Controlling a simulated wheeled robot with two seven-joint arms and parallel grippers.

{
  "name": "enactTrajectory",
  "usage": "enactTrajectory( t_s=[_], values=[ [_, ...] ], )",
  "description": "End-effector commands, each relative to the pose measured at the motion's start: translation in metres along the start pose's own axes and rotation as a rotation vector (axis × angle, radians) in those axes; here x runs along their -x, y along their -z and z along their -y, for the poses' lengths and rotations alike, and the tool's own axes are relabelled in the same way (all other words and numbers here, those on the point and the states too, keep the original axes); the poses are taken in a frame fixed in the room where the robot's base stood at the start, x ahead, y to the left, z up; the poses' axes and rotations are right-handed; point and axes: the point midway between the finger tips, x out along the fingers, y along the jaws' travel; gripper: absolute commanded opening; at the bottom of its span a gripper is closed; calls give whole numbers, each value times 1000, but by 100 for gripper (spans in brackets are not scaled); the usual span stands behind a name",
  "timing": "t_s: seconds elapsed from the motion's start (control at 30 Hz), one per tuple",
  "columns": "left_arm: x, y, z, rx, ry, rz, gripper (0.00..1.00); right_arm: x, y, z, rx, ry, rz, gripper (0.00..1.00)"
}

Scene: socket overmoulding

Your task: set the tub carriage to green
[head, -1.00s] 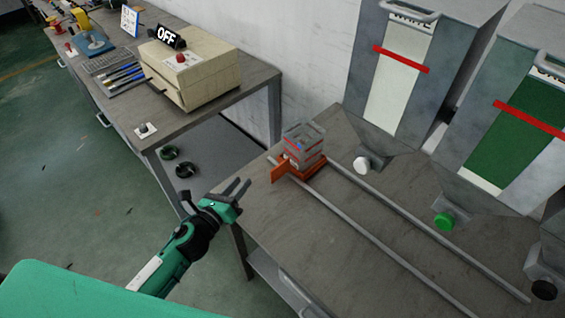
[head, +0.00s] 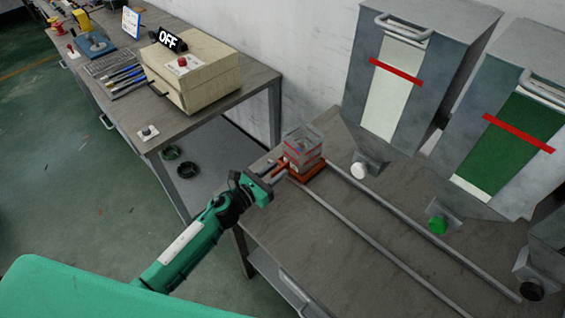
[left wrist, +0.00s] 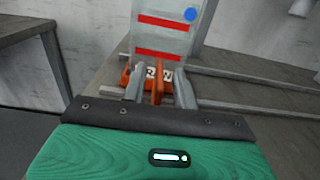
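The tub carriage is an orange base (head: 308,173) bearing a clear tub (head: 302,145) with red bands. It stands at the left end of two rails (head: 410,218), left of the white-knobbed hopper. Its upright orange handle (left wrist: 158,82) shows in the left wrist view. My left gripper (head: 277,170) is at the handle. Its fingers (left wrist: 160,92) are open, one on each side of the handle, with small gaps. The green hopper (head: 510,140), with a green knob (head: 437,223), is farther right along the rails. My right gripper is out of view.
A hopper with a white window (head: 388,98) and white knob (head: 359,171) stands between carriage and green hopper. A black knob (head: 531,290) is at the far right. The rails right of the carriage are clear. A side bench bears a beige box (head: 198,75) with an OFF sign.

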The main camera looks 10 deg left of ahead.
Motion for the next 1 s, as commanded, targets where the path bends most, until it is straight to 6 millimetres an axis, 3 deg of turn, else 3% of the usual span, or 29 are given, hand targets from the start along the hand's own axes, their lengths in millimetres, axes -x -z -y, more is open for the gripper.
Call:
enactTrajectory(
  t_s=[0.2, 0.6, 0.77, 1.0],
  values=[
    [-27, -1, 0, 1, 0, 1, 29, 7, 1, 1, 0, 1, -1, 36],
    [-33, 0, 0, 2, 0, 0, 29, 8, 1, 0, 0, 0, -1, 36],
    [-33, 0, 0, 2, 0, 0, 0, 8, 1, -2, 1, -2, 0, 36],
    [-32, 0, 0, 2, 0, 0, 0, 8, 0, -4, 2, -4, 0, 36]
  ],
)
